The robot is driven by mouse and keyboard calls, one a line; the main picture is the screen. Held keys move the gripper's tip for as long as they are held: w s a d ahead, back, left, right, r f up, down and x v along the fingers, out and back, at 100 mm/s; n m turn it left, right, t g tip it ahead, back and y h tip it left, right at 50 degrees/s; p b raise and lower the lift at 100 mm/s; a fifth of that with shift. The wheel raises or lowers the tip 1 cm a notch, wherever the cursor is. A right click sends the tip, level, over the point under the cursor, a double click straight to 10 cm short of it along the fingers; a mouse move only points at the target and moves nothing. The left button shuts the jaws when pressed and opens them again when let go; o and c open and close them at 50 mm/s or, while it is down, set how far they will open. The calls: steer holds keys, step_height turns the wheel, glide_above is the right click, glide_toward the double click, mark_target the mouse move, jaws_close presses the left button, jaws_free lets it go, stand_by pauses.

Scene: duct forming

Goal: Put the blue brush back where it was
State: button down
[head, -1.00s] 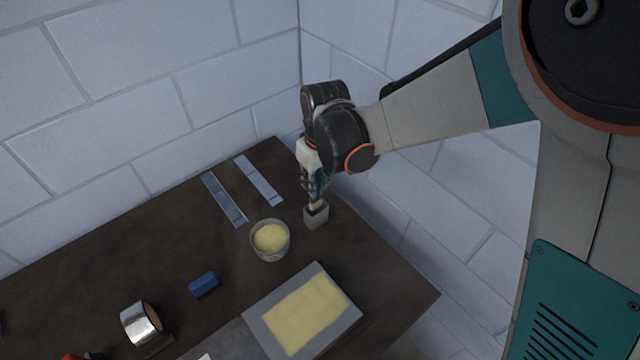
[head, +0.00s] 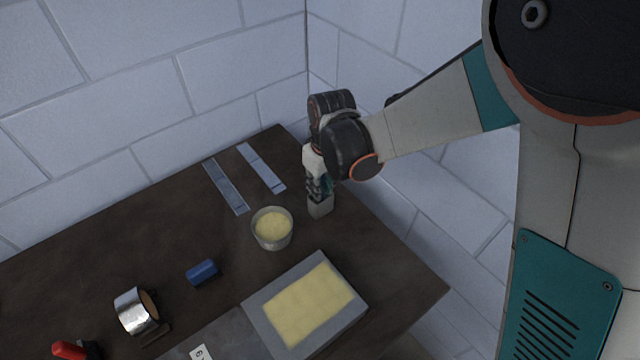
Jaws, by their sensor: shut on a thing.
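My gripper (head: 319,193) points down over the far right part of the dark table, shut on the blue brush. The brush is almost wholly hidden by the fingers; only a small blue-green patch shows beside them, and I cannot be sure that it is the handle. A small grey square holder (head: 320,208) stands on the table directly under the fingertips. The brush's lower end appears to be inside the holder, but I cannot see how deep it sits or whether it touches the bottom.
A bowl of yellow paste (head: 272,229) stands close left of the holder. A yellow-coated board (head: 347,311) lies in front. Two grey strips (head: 226,187) lie behind left. A blue cylinder (head: 202,272) and a silver tape roll (head: 136,311) lie left. The table's right edge is near.

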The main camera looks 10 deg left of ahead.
steer(key=c, duration=1.5)
jaws_free()
steer(key=r+p, duration=0.1)
steer(key=r, duration=0.3)
steer(key=d+r+p, duration=0.1)
steer(key=r, duration=0.3)
steer(key=s+r+p, duration=0.1)
steer(key=r, duration=0.3)
steer(key=shift+s+d+r, duration=0.1)
steer(key=shift+d, duration=0.05)
